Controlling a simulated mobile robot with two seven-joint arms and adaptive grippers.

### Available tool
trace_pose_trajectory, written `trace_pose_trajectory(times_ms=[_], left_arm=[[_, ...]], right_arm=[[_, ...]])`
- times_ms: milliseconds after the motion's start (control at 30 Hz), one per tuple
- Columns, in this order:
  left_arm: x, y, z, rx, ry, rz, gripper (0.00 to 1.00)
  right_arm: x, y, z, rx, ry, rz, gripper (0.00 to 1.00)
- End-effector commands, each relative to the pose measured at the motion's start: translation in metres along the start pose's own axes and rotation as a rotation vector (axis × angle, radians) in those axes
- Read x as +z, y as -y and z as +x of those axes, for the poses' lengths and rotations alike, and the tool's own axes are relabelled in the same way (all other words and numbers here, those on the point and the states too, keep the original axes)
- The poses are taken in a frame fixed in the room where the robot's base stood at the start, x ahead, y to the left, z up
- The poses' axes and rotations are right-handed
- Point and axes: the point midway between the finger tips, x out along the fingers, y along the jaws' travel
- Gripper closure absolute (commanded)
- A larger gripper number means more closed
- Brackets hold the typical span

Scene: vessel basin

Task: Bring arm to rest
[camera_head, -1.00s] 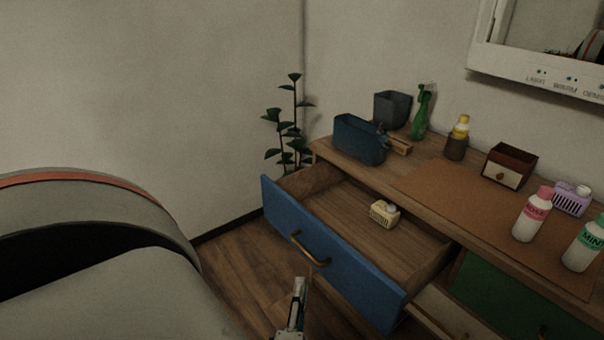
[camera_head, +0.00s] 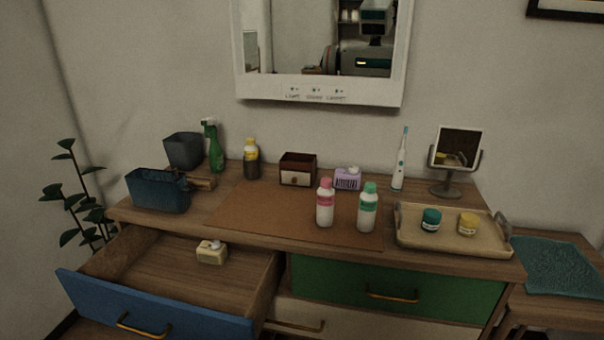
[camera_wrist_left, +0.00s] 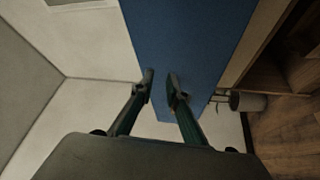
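My left gripper (camera_wrist_left: 160,86) shows in the left wrist view, with its two dark fingers apart and nothing between them. The blue drawer front (camera_wrist_left: 190,45) fills the view behind the fingertips; I cannot tell how far off it is. Neither gripper shows in the head view, and my right gripper is in no frame.
The dresser top holds a blue bin (camera_head: 160,192), green spray bottle (camera_head: 214,150), small drawer box (camera_head: 297,170), pink-capped bottle (camera_head: 325,205), green-capped bottle (camera_head: 368,209), toothbrush (camera_head: 400,165) and tray (camera_head: 450,243) with two jars. The green drawer (camera_head: 400,285) is shut.

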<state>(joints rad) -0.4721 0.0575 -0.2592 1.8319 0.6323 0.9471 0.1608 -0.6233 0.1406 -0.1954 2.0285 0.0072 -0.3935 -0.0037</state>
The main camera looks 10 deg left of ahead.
Motion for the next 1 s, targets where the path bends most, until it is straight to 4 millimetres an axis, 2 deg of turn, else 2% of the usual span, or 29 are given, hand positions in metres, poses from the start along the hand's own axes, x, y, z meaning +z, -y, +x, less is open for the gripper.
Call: trace_pose_trajectory(times_ms=[33, 67, 167, 300, 400, 467, 600, 700, 800, 1000], left_arm=[[0.016, -0.012, -0.001, 0.023, 0.090, 0.093, 0.85], [0.028, -0.016, -0.003, 0.035, 0.148, 0.155, 0.85], [0.064, -0.019, -0.018, 0.067, 0.337, 0.369, 0.85], [0.101, -0.004, -0.048, 0.099, 0.585, 0.685, 0.85], [0.113, 0.017, -0.073, 0.108, 0.749, 0.915, 0.85], [0.114, 0.033, -0.087, 0.107, 0.838, 1.047, 0.85], [0.104, 0.064, -0.114, 0.097, 0.998, 1.300, 0.85], [0.095, 0.080, -0.125, 0.085, 1.068, 1.413, 0.85], [0.090, 0.087, -0.130, 0.078, 1.102, 1.471, 0.85], [0.088, 0.090, -0.132, 0.075, 1.112, 1.485, 0.85]], right_arm=[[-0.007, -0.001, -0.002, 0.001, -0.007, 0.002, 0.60], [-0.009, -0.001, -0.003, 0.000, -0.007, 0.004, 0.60], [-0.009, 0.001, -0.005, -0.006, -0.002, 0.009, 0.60], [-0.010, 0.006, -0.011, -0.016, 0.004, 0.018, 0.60], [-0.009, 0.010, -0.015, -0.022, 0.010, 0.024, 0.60], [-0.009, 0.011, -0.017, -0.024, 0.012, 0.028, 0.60], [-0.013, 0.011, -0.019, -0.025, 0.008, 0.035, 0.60], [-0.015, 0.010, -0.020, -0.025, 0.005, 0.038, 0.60], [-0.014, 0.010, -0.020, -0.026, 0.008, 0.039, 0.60], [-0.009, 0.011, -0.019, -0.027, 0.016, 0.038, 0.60]])
